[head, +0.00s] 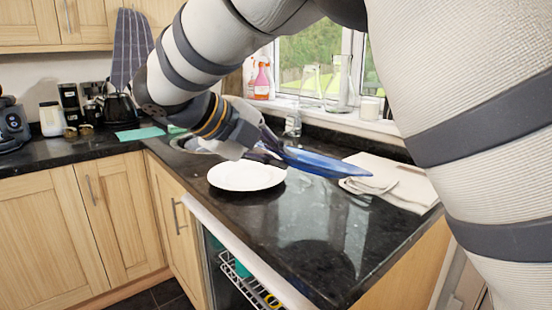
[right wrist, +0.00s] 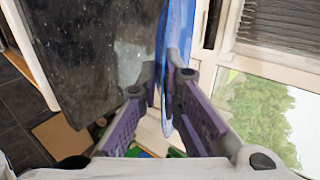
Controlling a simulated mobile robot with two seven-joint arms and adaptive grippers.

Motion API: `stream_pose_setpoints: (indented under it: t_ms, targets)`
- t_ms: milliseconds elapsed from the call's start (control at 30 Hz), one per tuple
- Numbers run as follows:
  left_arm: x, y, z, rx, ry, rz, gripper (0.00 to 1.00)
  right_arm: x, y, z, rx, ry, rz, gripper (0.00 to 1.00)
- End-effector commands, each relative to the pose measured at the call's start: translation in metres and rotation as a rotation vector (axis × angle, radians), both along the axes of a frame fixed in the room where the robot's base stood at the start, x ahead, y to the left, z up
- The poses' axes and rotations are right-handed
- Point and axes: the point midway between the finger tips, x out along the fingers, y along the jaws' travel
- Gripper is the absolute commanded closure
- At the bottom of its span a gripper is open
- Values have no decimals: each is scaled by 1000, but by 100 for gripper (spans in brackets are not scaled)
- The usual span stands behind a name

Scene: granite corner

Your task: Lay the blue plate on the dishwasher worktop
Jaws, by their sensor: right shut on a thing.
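The blue plate (head: 325,163) is held above the black worktop (head: 300,235) over the dishwasher, roughly level with a slight tilt. My right gripper (head: 272,146) is shut on the plate's left edge. In the right wrist view the plate (right wrist: 178,50) shows edge-on between the fingers of my right gripper (right wrist: 163,88). The plate is apart from the worktop, as its reflection or shadow lies below. My left gripper is not in view.
A white plate (head: 246,176) lies on the worktop left of the blue plate. Folded cloths (head: 400,180) lie at the right rear. Glass bottles (head: 345,85) stand on the windowsill. The dishwasher (head: 245,275) stands partly open below. The worktop's front middle is clear.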

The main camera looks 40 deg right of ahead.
Motion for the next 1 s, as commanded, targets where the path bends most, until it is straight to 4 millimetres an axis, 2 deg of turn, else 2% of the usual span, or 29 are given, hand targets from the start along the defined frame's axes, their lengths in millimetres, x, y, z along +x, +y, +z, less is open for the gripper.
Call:
stream_pose_setpoints:
  t_ms: [167, 1000]
  targets:
    - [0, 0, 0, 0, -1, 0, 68, 0, -2, -8, -50, -3, 0, 100]
    - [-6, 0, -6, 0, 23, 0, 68, 3, -35, -109, -140, -9, -1, 100]
